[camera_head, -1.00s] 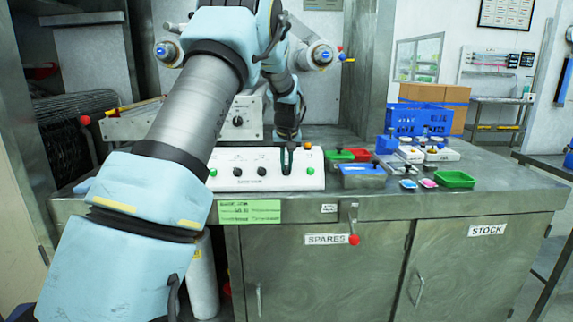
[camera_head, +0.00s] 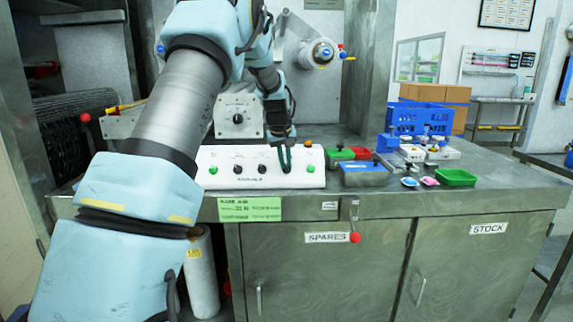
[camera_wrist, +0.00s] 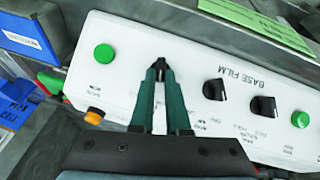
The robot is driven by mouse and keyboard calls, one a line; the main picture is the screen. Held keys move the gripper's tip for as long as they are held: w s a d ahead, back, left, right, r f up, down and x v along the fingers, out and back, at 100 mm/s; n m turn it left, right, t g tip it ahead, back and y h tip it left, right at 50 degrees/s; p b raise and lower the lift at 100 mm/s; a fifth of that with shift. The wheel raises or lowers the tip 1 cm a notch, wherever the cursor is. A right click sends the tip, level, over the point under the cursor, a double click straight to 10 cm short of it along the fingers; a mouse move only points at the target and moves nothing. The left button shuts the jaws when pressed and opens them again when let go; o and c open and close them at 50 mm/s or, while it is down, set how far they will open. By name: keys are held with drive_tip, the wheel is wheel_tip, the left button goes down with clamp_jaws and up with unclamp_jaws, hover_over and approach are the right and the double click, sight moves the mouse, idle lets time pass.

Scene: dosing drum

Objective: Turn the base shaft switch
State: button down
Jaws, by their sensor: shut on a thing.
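The white control panel (camera_head: 230,158), lettered BASE FILM in the wrist view (camera_wrist: 190,60), lies on the steel bench. In the wrist view it has black rotary knobs (camera_wrist: 214,90) and (camera_wrist: 263,106). My gripper (camera_wrist: 160,72) reaches over the panel between these knobs and a green button (camera_wrist: 104,54). Its dark green fingers are shut on another black knob (camera_wrist: 160,62), of which only a small dark part shows at the tips. In the head view my gripper (camera_head: 286,160) is on the panel's right half. The knob's small label cannot be read.
An orange button (camera_wrist: 94,115) is close left of my gripper in the wrist view. A blue bin (camera_head: 362,174) and a green tray (camera_head: 455,177) stand right of the panel. A grey box with a dial (camera_head: 238,117) stands behind it. The right bench end is clear.

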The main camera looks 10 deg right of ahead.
drive_tip(key=shift+a+f+n+h+b, duration=0.1)
drive_tip(key=shift+a+n+h+b, duration=0.2)
drive_tip(key=shift+n+h+b, duration=0.75)
drive_tip(key=shift+n, duration=0.25)
drive_tip(key=c, duration=0.9)
unclamp_jaws()
drive_tip(key=b+v, duration=0.1)
drive_tip(key=v, duration=0.9)
drive_tip(key=shift+s+r, duration=0.25)
drive_tip(key=shift+r, duration=0.05)
drive_tip(key=shift+a, duration=0.1)
